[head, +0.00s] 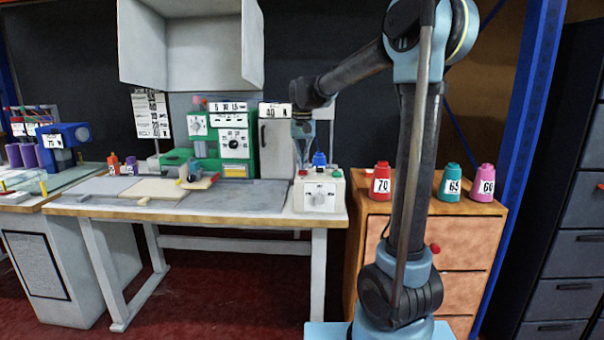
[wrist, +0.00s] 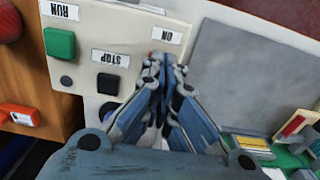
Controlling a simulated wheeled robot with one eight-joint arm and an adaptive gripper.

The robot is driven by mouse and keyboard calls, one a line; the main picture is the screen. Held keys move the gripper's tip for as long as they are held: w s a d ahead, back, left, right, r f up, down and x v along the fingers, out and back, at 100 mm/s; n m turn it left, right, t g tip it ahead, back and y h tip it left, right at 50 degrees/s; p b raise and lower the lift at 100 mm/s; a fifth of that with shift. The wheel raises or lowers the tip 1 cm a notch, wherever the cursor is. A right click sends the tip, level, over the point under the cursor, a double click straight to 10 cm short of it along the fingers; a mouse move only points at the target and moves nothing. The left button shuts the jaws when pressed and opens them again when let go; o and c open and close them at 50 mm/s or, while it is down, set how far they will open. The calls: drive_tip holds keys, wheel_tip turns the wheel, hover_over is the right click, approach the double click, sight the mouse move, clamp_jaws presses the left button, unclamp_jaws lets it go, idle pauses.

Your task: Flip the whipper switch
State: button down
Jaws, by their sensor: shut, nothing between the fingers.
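A cream control box (head: 319,198) with a dial on its front stands at the right end of the worktable. In the wrist view its top panel (wrist: 125,40) carries labels reading RUN, STOP and ON, upside down. A green button (wrist: 60,42) sits by RUN and a black one (wrist: 108,83) by STOP. My gripper (wrist: 162,62) is shut and empty, pointing down with its tips just by the ON label. A bit of red shows beside the tips. A switch lever at ON cannot be made out; the fingers cover that spot. My gripper (head: 302,166) is over the box's left side in the head view.
A grey work mat (head: 250,196) with boards lies left of the box. A green machine (head: 237,150) stands behind on the worktable.

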drive_tip(key=shift+f, duration=0.75)
idle(0.5)
drive_tip(key=shift+r, duration=3.5)
drive_tip(key=s+d+f+t, duration=0.1)
drive_tip(key=s+d+f, duration=0.45)
drive_tip(key=s, duration=0.25)
drive_tip(key=s+d+f, duration=0.4)
drive_tip(key=s+d, duration=0.3)
drive_tip(key=s, duration=0.1)
drive_tip(key=s+d+f+t, duration=0.1)
drive_tip(key=s+d+f, duration=0.3)
drive_tip(key=s+d, duration=0.3)
drive_tip(key=s+d+f, duration=0.1)
drive_tip(key=s+f, duration=0.8)
drive_tip(key=f, duration=0.1)
drive_tip(key=shift+d+n, duration=0.3)
drive_tip(key=shift+d, duration=0.05)
drive_tip(key=shift+w, duration=0.1)
